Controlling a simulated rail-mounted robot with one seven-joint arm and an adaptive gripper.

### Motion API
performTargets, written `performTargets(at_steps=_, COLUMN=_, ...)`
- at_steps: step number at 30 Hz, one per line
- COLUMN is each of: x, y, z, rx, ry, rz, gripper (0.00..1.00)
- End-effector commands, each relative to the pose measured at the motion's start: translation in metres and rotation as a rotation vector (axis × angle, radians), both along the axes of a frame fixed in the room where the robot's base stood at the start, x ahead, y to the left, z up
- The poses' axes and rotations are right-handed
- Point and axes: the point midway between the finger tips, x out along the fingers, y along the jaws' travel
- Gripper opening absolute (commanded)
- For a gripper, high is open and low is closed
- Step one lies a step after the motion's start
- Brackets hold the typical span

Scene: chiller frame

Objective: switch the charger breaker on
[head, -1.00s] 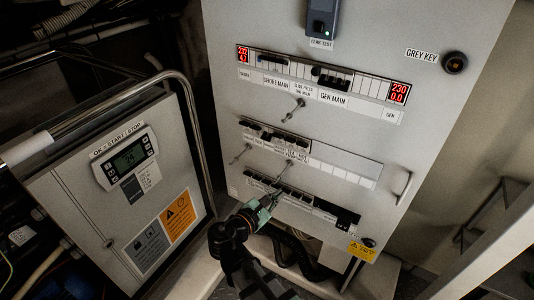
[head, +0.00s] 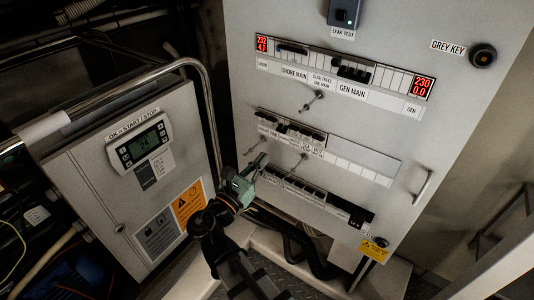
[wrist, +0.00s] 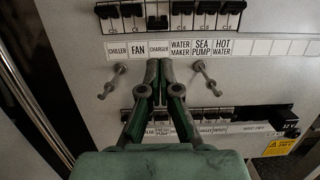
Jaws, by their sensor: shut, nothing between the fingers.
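The charger breaker (wrist: 157,22) is in the upper breaker row of the wrist view, above the label CHARGER (wrist: 158,49). Its black lever sits lower than the levers beside it. My gripper (wrist: 158,64) is shut and empty, its fingertips just below that label and under the breaker, pointing up at the panel. I cannot tell whether the tips touch the panel. In the head view my gripper (head: 262,158) is at the left part of the panel, below the middle breaker row (head: 290,128); the charger breaker is too small to single out there.
Two metal latch knobs (wrist: 115,80) (wrist: 206,78) stick out on either side of my fingers. A lower breaker row (wrist: 205,116) lies behind them. In the head view, a handle (head: 423,187) stands at the panel's right and a bent pipe rail (head: 206,100) at its left.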

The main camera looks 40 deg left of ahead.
Motion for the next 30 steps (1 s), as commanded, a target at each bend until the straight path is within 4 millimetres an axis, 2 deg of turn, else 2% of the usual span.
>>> performTargets(at_steps=9, x=0.051, y=0.004, z=0.011, rx=0.001, ry=0.0, rz=-0.003, gripper=0.0)
performTargets(at_steps=15, x=0.076, y=0.006, z=0.015, rx=0.0, ry=0.0, rz=-0.002, gripper=0.0)
performTargets(at_steps=21, x=0.087, y=0.006, z=0.017, rx=0.001, ry=0.0, rz=0.0, gripper=0.0)
performTargets(at_steps=30, x=0.088, y=0.006, z=0.017, rx=0.001, ry=0.0, rz=0.0, gripper=0.0)
